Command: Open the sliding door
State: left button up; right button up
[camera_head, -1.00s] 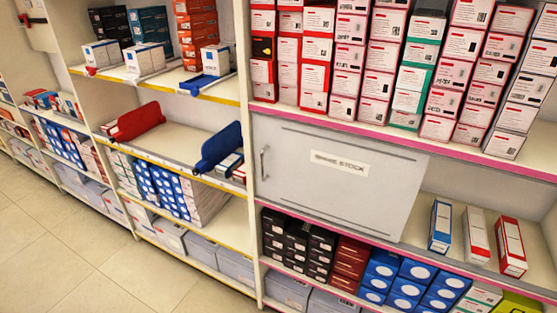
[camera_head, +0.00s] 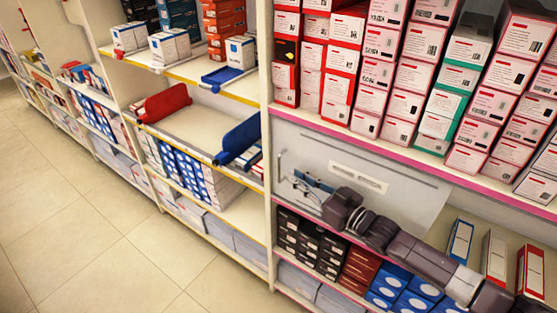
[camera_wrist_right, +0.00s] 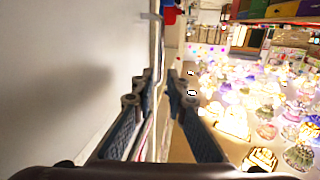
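The sliding door (camera_head: 330,165) is a light grey panel with a white label strip, in the middle compartment of the right-hand shelf unit. Its slim vertical handle (camera_head: 281,163) is at the panel's left end. My right gripper (camera_head: 300,184) is in front of the door's left part, fingers pointing left toward the handle. In the right wrist view its two dark fingers (camera_wrist_right: 160,85) are apart, with a thin pale vertical bar (camera_wrist_right: 155,45), probably the handle, showing between them. I cannot tell whether they touch it. The door's face fills the left of that view. My left gripper is not in view.
Pink-and-white boxes (camera_head: 385,70) fill the shelf above the door. Dark boxes (camera_head: 310,240) and blue boxes (camera_head: 395,285) stand below. Slim boxes (camera_head: 495,255) stand right of the door, beyond my arm. The tiled floor (camera_head: 80,220) at left is clear.

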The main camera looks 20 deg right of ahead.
aim_at(280, 180)
jog(key=shift+p+x, duration=0.7)
jog(key=shift+x, duration=3.2)
jog(key=shift+c, duration=0.3)
grip_shut()
jog(key=shift+d, duration=0.1)
